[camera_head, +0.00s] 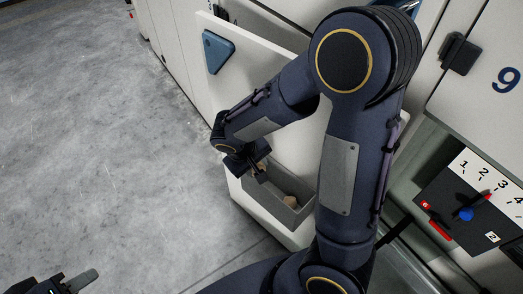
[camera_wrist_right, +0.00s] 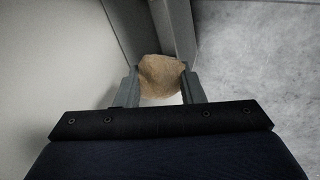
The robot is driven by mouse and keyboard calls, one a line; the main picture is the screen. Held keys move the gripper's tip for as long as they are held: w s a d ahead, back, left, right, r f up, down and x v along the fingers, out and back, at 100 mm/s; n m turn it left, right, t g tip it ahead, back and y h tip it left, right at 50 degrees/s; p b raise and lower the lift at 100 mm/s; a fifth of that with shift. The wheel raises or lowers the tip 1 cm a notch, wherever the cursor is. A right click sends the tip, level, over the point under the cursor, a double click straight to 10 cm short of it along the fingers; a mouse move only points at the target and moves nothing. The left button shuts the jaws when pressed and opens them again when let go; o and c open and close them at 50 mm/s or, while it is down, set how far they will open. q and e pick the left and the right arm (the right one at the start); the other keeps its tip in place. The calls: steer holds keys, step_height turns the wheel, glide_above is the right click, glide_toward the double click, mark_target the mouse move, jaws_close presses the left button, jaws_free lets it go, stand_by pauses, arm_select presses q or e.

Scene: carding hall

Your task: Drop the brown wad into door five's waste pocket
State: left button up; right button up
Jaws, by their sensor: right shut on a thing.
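In the right wrist view a tan-brown wad (camera_wrist_right: 160,77) sits between the two fingertips of my right gripper (camera_wrist_right: 163,88). In the head view my right gripper (camera_head: 258,172) is partly hidden by its own wrist, above the left end of a grey open-topped pocket (camera_head: 302,214) on the inside of an open pale door (camera_head: 236,88). A small brownish lump (camera_head: 290,200) shows inside the pocket. No door number five is readable. My left gripper (camera_head: 80,283) is at the bottom left corner, cut by the frame, away from the door.
A blue triangular plate (camera_head: 218,51) is on the open door. To the right are a closed door (camera_head: 490,60) marked 9 and a dark panel (camera_head: 465,215) with a numbered card, red parts and a blue knob. Grey floor (camera_head: 90,130) lies clear at left.

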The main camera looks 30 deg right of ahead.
steer(key=w+d+r+h+b, duration=0.2)
steer(key=w+d+r, duration=0.1)
step_height(320, 180, down, 6)
steer(key=b, duration=0.4)
steer(key=shift+s+d+t, duration=0.15)
steer(key=shift+s+t, duration=0.1)
steer(key=shift+t, duration=0.05)
steer(key=o, duration=1)
steer(key=shift+o, duration=0.2)
steer(key=p+v, duration=0.1)
steer(key=v, duration=0.6)
steer(key=shift+r, duration=0.4)
